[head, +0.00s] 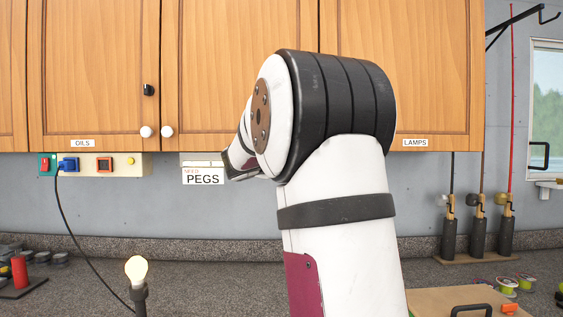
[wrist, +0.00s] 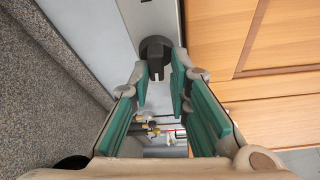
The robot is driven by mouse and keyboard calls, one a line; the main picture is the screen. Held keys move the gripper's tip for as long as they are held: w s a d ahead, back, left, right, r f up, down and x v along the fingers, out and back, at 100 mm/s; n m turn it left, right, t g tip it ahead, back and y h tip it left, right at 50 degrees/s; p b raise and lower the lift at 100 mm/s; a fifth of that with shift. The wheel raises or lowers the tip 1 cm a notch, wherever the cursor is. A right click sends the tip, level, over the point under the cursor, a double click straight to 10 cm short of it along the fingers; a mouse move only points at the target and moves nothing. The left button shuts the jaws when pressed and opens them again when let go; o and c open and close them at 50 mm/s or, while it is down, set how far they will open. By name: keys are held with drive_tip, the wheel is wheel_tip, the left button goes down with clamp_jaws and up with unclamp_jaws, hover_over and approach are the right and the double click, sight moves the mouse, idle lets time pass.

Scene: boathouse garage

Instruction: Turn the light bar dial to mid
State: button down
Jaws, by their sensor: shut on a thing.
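The dial (wrist: 156,50) is a dark round knob with a raised grip, on a pale grey bar (wrist: 152,16) in the wrist view. My gripper (wrist: 159,72) has its two green-padded fingers closed in on the knob's grip, one on each side. Any setting marks around the dial are too small or hidden to read. In the head view my arm covers the dial, and only a small part of my wrist shows beside the PEGS sign (head: 203,176).
Wooden cabinets (head: 240,70) hang just above my wrist. A socket strip (head: 120,165) with a blue plug is at left under them. A lit bulb (head: 136,270) stands on the speckled counter (head: 220,285). Several dark-based tools (head: 478,238) stand at right.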

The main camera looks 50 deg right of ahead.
drive_tip(key=c, duration=1.6)
unclamp_jaws()
drive_tip(key=shift+d+f, duration=0.1)
drive_tip(key=shift+f, duration=0.4)
drive_tip(key=shift+c, duration=0.2)
drive_tip(key=shift+r, duration=0.3)
